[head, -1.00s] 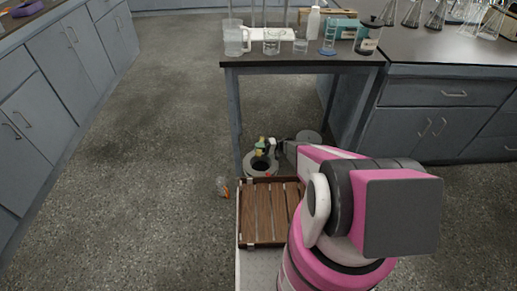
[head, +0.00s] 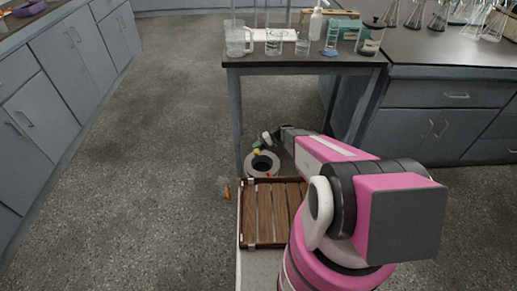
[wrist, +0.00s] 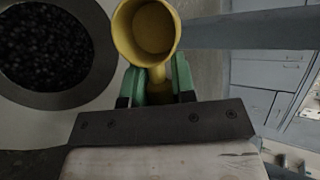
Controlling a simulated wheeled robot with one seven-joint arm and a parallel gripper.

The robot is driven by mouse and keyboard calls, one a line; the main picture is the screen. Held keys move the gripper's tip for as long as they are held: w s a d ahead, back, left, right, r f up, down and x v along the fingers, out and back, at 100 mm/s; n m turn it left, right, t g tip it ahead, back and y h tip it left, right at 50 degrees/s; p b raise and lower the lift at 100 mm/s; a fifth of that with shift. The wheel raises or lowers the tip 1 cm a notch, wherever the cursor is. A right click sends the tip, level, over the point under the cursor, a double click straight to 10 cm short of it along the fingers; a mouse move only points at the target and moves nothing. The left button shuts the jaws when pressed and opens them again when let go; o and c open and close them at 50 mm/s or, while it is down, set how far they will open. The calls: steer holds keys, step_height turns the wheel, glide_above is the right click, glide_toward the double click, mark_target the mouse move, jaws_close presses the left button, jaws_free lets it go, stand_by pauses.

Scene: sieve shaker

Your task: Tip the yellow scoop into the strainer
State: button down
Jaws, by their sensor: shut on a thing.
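My gripper (wrist: 157,88), with green fingers, is shut on the handle of the yellow scoop (wrist: 130,35). In the wrist view the scoop's round mouth faces the camera, and its inside looks plain yellow. A round grey-rimmed vessel (wrist: 98,88) full of dark granules is left of the scoop, apart from it in the picture. In the head view my gripper (head: 266,139) and the small scoop (head: 256,151) are beside and partly over a pale ring with a dark centre (head: 262,164), under the bench. I cannot tell which round vessel is the strainer.
A bench (head: 305,66) with beakers and bottles stands above and behind the gripper. Its leg (head: 236,120) is close on the left. A slatted wooden tray (head: 265,215) is in front. A small clear item with orange (head: 225,187) is on the floor. Floor to the left is clear.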

steer(key=shift+h, duration=0.3)
steer(key=shift+r, duration=0.1)
steer(key=shift+a+r+m+h, duration=0.15)
steer(key=shift+m+h, duration=0.25)
steer(key=shift+h, duration=0.6)
steer(key=shift+m+h, duration=0.3)
steer(key=shift+h, duration=0.8)
steer(key=shift+g, duration=0.3)
steer(key=shift+r+h, duration=0.15)
steer(key=shift+h, duration=0.65)
steer(key=h, duration=0.1)
steer(key=m+h, duration=0.1)
steer(key=shift+d+g+h, duration=0.25)
steer(key=shift+g+h, duration=0.05)
steer(key=shift+g, duration=0.1)
